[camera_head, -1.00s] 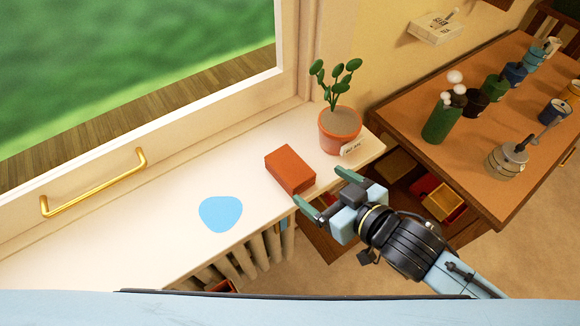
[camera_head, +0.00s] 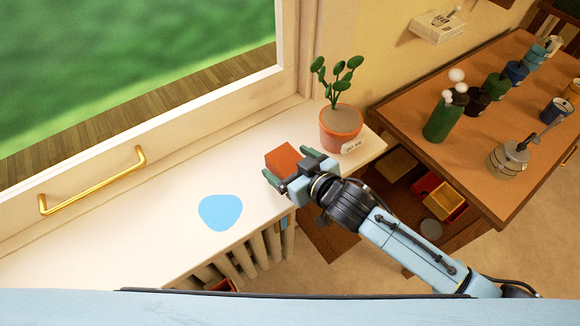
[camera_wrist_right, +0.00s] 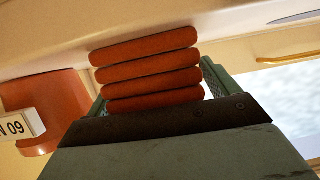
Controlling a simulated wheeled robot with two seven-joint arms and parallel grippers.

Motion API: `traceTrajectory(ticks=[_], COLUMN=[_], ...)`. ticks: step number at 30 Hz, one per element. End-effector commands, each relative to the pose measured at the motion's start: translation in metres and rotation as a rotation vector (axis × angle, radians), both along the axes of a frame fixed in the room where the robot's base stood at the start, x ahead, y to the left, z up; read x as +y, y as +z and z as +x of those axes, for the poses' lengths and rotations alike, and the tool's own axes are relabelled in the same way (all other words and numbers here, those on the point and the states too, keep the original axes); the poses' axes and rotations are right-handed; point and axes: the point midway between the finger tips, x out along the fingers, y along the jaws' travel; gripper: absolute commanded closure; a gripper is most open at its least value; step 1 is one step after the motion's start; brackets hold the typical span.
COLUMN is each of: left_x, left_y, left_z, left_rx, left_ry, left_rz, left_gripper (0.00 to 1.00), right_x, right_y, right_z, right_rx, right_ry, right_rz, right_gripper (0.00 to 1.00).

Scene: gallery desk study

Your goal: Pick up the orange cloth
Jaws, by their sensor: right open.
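The orange cloth (camera_head: 283,158) is a folded block lying on the white window sill (camera_head: 160,215), beside the plant pot. My right gripper (camera_head: 288,170) is open at the cloth's near side, and its arm hides part of the cloth. In the right wrist view the cloth (camera_wrist_right: 148,68) shows as a stack of several rounded folds. There the open jaws of my right gripper (camera_wrist_right: 150,98) stand on either side of it; I cannot tell whether they touch it. My left gripper is not in view.
A potted plant (camera_head: 341,125) with a label stands just right of the cloth. A flat blue patch (camera_head: 220,212) lies on the sill to the left. A wooden desk (camera_head: 470,130) with jars and an open drawer is at the right. A brass handle (camera_head: 95,185) is on the window frame.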

Motion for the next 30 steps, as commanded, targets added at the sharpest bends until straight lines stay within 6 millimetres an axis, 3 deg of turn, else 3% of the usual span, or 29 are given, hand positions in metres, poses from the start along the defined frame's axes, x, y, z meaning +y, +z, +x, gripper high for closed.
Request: traceTrajectory(ticks=[7,18,26,30], left_x=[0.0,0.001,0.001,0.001], left_y=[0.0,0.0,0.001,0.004], left_z=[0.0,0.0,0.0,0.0], left_rx=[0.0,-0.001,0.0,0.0], left_ry=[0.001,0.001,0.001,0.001], left_rz=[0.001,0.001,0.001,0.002], left_gripper=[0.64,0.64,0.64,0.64], right_x=[0.0,0.0,0.001,0.001], right_y=[-0.001,0.0,0.004,0.025], right_z=[0.0,0.0,0.0,0.001], right_rx=[0.001,0.0,-0.001,-0.004], right_ry=[0.0,0.0,0.0,0.001], right_rz=[-0.001,0.0,0.001,0.001], right_gripper=[0.15,0.62,0.62,0.62])
